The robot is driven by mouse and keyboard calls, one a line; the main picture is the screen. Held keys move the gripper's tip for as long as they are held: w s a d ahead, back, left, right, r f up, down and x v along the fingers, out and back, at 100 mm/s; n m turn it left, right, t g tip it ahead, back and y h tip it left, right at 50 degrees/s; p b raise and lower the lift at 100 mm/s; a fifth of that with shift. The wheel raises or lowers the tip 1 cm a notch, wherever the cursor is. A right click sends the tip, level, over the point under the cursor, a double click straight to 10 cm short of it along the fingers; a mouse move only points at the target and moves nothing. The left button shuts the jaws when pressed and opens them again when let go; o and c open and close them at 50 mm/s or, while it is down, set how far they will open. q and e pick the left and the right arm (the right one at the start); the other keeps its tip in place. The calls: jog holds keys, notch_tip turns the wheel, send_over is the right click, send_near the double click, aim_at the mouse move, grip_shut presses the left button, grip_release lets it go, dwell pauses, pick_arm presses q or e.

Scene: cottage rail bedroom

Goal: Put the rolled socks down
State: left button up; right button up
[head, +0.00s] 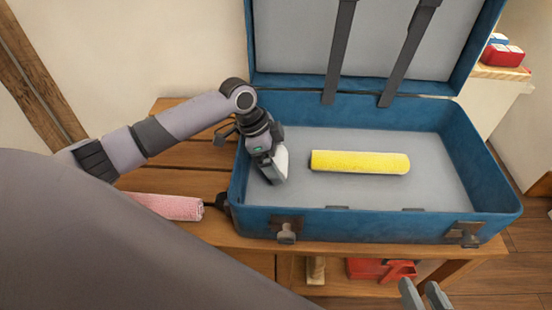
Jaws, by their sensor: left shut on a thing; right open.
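My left gripper (269,172) reaches over the left wall of the open blue suitcase (360,226) and points down inside it, at the left end. It is shut on the rolled socks (281,162), a small pale, whitish thing mostly hidden by the gripper. The socks are low, close to the grey floor of the case; I cannot tell whether they touch it. My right gripper (425,294) shows only its fingertips at the bottom edge, apart and empty, in front of the table.
A yellow roll (360,162) lies in the middle of the suitcase, right of my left gripper. A pink roll (170,206) lies on the wooden table (190,183) left of the case. The lid (300,35) stands open behind. The case's right side is clear.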

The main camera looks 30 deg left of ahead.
pick_arm(q)
jog(key=shift+f, duration=0.1)
jog(key=o, duration=0.7)
jog(key=shift+c, duration=0.2)
jog(key=p+v, duration=0.4)
jog(key=v, duration=0.8)
pick_arm(e)
jog(key=shift+s+d+r+n+h, duration=0.1)
jog(key=shift+s+d+h, duration=0.15)
jog(key=shift+d, duration=0.3)
jog(key=shift+s+d+r+n+h, duration=0.1)
jog(key=shift+s+d+r+h, duration=0.05)
jog(key=shift+d+h, duration=0.3)
jog(key=shift+s+d+r+n+h, duration=0.1)
jog(key=shift+s+d+h, duration=0.1)
jog(key=shift+d, duration=0.4)
pick_arm(q)
jog(key=shift+d, duration=0.1)
jog(key=shift+r, duration=0.25)
